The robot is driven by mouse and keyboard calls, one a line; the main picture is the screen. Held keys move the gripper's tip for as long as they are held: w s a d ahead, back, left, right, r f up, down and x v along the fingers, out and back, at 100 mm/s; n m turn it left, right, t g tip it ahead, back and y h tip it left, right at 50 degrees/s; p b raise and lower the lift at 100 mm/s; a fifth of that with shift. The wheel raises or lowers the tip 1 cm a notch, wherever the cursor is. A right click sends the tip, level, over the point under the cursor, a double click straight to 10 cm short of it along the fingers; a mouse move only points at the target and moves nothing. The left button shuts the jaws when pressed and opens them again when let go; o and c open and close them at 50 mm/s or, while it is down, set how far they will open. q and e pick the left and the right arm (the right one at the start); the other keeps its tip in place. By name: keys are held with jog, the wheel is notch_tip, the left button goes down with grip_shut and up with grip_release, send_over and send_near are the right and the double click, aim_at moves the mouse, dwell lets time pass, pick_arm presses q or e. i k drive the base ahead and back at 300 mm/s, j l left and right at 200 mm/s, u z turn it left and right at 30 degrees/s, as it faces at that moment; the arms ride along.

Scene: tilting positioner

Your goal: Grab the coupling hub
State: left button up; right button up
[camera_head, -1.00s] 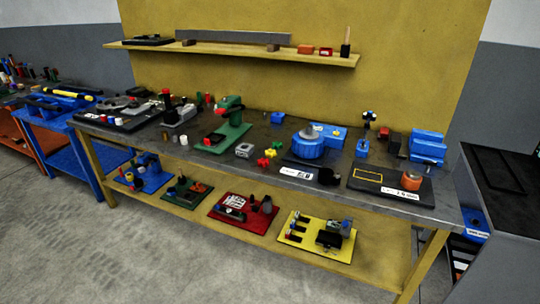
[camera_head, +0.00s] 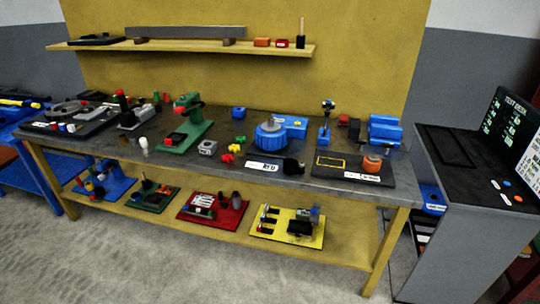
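Neither of my grippers is in view. I cannot tell for certain which part is the coupling hub. A blue round positioner (camera_head: 270,141) stands on the long workbench, with a grey round part (camera_head: 271,126) on its top. A short orange cylinder (camera_head: 372,163) stands on a black plate (camera_head: 335,172) near the right end of the bench. A small grey block with a round opening (camera_head: 207,148) lies left of the positioner.
The grey workbench top (camera_head: 225,168) has a green press (camera_head: 187,122) at its middle left and blue blocks (camera_head: 385,132) at its back right. A lower shelf holds several coloured trays. A grey cabinet (camera_head: 455,215) stands at the right. The floor in front is clear.

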aim_at(294, 167)
jog(key=i+j, duration=0.35)
jog(key=i, duration=0.25)
jog(key=i+j, duration=0.35)
jog(key=i, duration=0.2)
jog(key=i+j, duration=0.35)
jog(key=i, duration=0.25)
